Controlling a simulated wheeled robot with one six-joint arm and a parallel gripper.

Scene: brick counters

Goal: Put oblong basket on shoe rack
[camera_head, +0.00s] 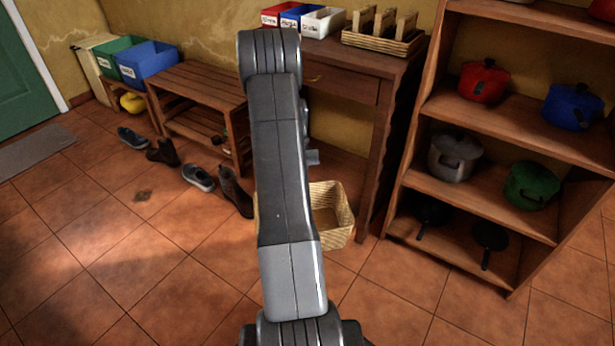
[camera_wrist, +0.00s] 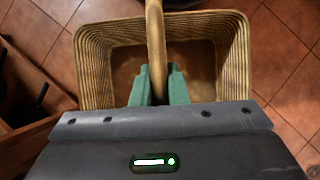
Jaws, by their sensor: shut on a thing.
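The oblong basket (camera_head: 338,212) is pale woven wicker and shows partly behind my arm in the head view, low beside the wooden table. In the wrist view the basket (camera_wrist: 236,70) is empty, with an arched handle (camera_wrist: 155,35) across its middle. My gripper (camera_wrist: 154,80) has green fingers on either side of this handle and is shut on it. My arm hides the gripper in the head view. The shoe rack (camera_head: 205,88) is a low slatted wooden bench with a lower shelf, at left of my arm. Its top looks bare in the part that shows.
Several shoes (camera_head: 199,177) lie on the tiles before the rack. Blue (camera_head: 147,60) and green bins stand left of it. A wooden table (camera_head: 340,66) with small boxes stands behind my arm. A shelf unit (camera_head: 480,187) with pots stands at right. The left front floor is clear.

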